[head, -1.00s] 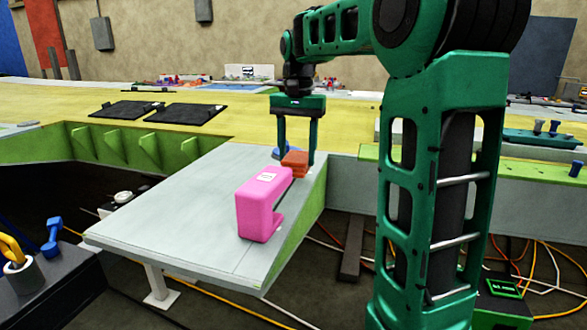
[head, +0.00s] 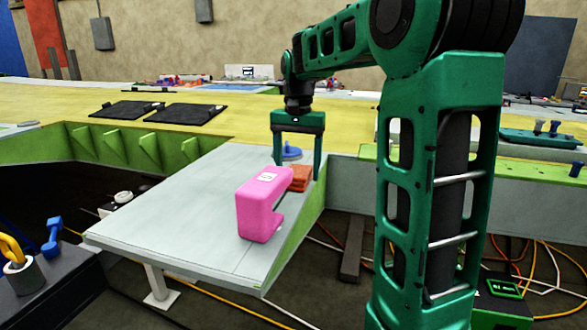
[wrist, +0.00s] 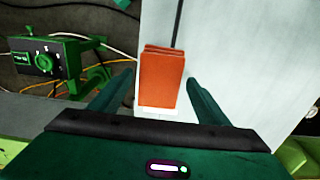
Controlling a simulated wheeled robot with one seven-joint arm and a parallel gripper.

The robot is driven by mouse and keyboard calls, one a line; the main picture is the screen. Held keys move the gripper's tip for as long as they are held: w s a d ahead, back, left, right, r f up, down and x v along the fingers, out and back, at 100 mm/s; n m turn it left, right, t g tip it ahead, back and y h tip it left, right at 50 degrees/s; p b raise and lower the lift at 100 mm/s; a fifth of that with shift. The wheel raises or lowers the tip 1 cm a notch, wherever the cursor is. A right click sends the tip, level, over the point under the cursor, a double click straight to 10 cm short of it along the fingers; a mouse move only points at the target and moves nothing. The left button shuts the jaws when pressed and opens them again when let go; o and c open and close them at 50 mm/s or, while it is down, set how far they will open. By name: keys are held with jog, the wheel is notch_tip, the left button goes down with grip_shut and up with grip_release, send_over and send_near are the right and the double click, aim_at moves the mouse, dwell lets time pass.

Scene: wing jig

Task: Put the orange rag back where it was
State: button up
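The orange rag (head: 300,178), a folded stack, lies on the grey wing panel (head: 170,215) near its right edge, just behind a pink block-shaped clamp (head: 262,205) that hides part of it. My gripper (head: 298,172) is open above the rag, one finger on each side. In the wrist view, the rag (wrist: 162,78) sits between the spread fingers, with a gap visible on both sides. A pale patch shows on the panel at the rag's near end.
A blue knobbed disc (head: 290,153) sits behind the rag. Two black mats (head: 185,114) lie on the yellow surface. The panel's left part is clear. Cables and a green box (wrist: 42,60) lie beyond its edge.

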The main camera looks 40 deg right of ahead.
aim_at(297, 172)
jog(key=shift+r, duration=0.1)
notch_tip(297, 172, up, 12)
dwell(0.6)
jog(key=s+a+f+n, duration=0.3)
jog(key=s+f+n, duration=0.1)
jog(key=s+f, duration=2.1)
jog(key=s, duration=0.3)
jog(key=shift+s, duration=0.3)
jog(key=shift+w+f, duration=0.25)
jog(key=shift+w, duration=0.4)
